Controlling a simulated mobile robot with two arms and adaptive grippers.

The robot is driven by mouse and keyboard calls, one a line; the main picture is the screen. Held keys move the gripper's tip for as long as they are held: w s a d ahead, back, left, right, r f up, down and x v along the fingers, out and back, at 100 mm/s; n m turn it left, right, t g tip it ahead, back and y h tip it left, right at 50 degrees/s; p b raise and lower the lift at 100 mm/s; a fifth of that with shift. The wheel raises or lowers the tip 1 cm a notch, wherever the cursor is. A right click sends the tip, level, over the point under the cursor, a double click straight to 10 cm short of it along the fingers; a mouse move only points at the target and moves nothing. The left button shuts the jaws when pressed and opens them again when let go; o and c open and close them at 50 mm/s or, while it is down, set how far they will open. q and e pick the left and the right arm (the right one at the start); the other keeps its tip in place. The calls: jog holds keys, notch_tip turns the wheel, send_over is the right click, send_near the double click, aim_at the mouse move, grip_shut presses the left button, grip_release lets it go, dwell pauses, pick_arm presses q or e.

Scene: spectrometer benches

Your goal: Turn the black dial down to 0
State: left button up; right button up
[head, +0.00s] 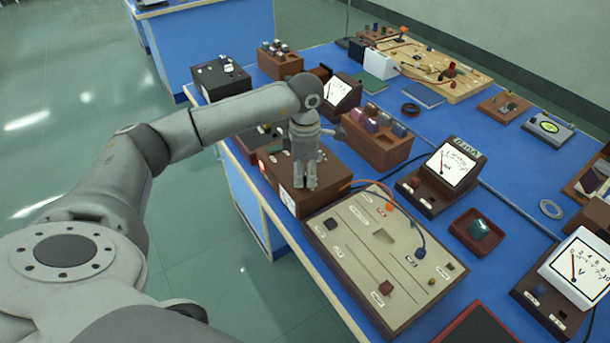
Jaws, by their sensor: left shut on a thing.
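My left gripper (305,183) points down onto the top of a brown box (337,176) with a lit red lamp (262,165) at its left end. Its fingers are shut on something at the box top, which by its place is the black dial. The dial itself is hidden by the fingers, so I cannot read its setting. My right gripper is not in view.
A board (345,235) with cables and sockets lies in front of the box. A meter (450,165) and a block with coloured pieces (378,150) stand to the right. Another meter (341,92) stands behind. The blue bench (430,227) is crowded.

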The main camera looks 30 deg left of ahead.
aim_at(305, 176)
pick_arm(q)
jog(key=n+b, duration=0.1)
jog(key=n, duration=0.2)
jog(key=shift+n, duration=1.8)
jog(key=o, duration=1)
jog(key=shift+o, duration=0.2)
notch_tip(305, 176, up, 12)
